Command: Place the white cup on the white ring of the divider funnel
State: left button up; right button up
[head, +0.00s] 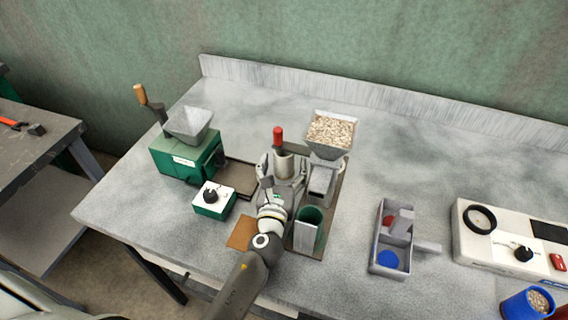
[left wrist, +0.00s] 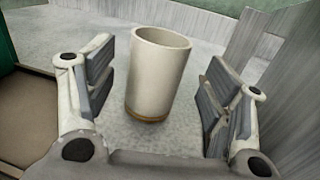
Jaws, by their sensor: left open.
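The white cup (left wrist: 158,65) stands upright between the spread fingers of my left gripper (left wrist: 160,92) in the left wrist view. It has a tan band at its base, and gaps show on both sides. In the head view my left gripper (head: 282,178) reaches over the bench, with part of the cup (head: 285,162) showing at the fingers. A grey funnel full of pale grain (head: 330,134) stands just right of the gripper. I cannot tell whether it is the divider funnel, and I cannot make out a white ring. My right gripper is not in view.
A green grinder (head: 185,155) with a grey hopper and a small control box (head: 213,199) stand left. A green open container (head: 308,230) is close right of my arm. A grey divided tray (head: 386,260) and a white device (head: 510,240) stand farther right. A red knob (head: 278,137) rises behind the gripper.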

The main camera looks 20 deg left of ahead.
aim_at(282, 165)
pick_arm(q)
jog(key=w, duration=0.3)
jog(key=shift+w+a, duration=0.25)
jog(key=shift+a, duration=0.1)
jog(key=shift+s, duration=0.1)
jog(key=c, duration=1.2)
